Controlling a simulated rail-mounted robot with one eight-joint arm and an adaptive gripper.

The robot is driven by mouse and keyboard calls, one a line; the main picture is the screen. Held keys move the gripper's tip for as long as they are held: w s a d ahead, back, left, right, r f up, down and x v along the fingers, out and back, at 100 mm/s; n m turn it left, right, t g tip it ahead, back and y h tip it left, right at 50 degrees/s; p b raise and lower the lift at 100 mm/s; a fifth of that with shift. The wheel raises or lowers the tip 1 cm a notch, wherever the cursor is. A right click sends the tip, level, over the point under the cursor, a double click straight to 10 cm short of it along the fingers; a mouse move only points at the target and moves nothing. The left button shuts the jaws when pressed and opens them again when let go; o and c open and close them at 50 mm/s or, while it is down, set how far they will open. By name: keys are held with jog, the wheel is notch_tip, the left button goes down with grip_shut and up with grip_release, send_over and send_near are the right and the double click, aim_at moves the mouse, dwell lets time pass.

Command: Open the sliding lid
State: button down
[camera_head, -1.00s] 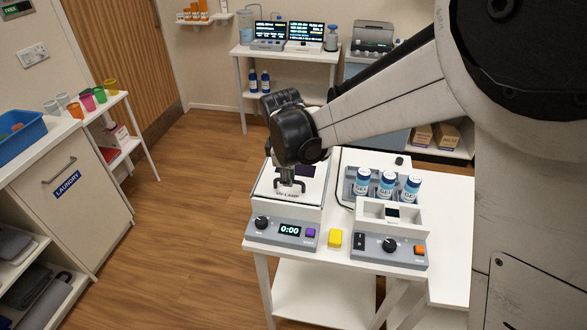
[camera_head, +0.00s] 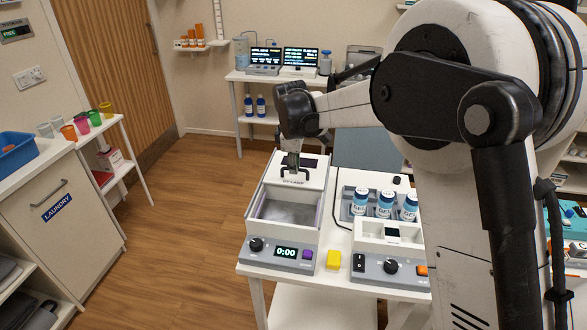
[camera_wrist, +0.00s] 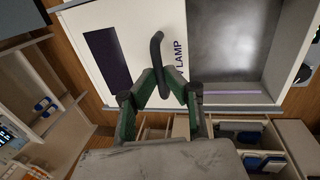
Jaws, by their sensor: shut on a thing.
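The UV lamp box (camera_head: 255,232) stands on the white table with a 0:00 display on its front. Its white sliding lid (camera_head: 309,182) is pushed toward the back, and the grey floor of the chamber shows in front of it. The lid also shows in the wrist view (camera_wrist: 145,25). My gripper (camera_head: 291,172) is shut on the lid's dark handle (camera_wrist: 157,52), with the fingers (camera_wrist: 161,88) around it. The far end of the lid is partly hidden by my arm in the head view.
A second device (camera_head: 388,265) and a rack with blue-capped bottles (camera_head: 384,203) stand to the right. A laundry cabinet (camera_head: 75,215) is at left; the floor between is clear.

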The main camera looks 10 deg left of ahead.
jog(key=c, duration=1.8)
grip_release()
jog(key=r, duration=0.4)
jog(key=s+r, duration=0.1)
jog(key=r, duration=0.3)
jog(key=s+r, duration=0.1)
jog(key=r, duration=0.3)
jog(key=shift+s, duration=0.2)
jog(key=shift+f, duration=0.1)
